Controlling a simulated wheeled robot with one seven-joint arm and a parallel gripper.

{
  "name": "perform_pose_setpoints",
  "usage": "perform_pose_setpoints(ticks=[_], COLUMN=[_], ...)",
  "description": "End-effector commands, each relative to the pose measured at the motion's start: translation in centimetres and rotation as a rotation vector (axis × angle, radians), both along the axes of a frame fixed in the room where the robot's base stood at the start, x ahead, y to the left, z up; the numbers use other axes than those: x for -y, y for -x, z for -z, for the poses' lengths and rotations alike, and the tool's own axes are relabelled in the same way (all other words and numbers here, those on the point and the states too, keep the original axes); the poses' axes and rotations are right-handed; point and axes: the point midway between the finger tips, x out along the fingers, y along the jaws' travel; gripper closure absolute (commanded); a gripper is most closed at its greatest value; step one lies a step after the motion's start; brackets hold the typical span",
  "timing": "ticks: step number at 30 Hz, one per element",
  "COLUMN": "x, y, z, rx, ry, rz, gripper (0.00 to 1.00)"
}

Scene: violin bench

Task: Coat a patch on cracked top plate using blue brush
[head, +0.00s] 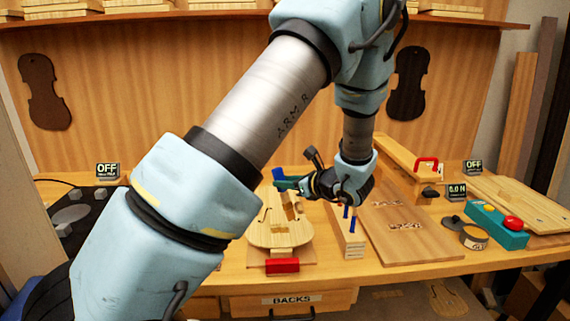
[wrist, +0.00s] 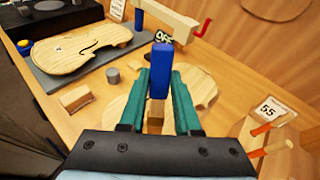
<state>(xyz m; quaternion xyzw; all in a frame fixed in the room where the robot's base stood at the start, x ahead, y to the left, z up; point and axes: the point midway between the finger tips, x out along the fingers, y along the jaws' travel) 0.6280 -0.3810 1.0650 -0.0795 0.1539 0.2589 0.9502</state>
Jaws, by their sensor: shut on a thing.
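The handle also shows in the head view (head: 278,174). Pale curved wood (wrist: 120,108) lies under the fingers.
A red clamp block (head: 283,265) sits at the plate's near end. To the right stand a wooden block (head: 352,247) with blue-handled tools, a round tin (head: 474,237) and a teal box (head: 497,225) with a red button. The wrist view shows a plate (wrist: 70,55) on a grey slab.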

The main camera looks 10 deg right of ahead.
Motion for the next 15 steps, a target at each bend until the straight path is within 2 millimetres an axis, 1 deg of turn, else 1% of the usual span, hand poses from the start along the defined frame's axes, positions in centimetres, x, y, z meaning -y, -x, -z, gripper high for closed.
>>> perform_pose_setpoints(ticks=[1, 9, 15], x=[0.1, 0.3, 0.4], y=[-0.1, -0.6, -0.7], z=[-0.8, -3.1, -3.5], rx=[0.001, 0.001, 0.000], ry=[0.002, 0.001, 0.001], rz=[-0.001, -0.006, -0.008], gripper=[1.00, 1.00, 1.00])
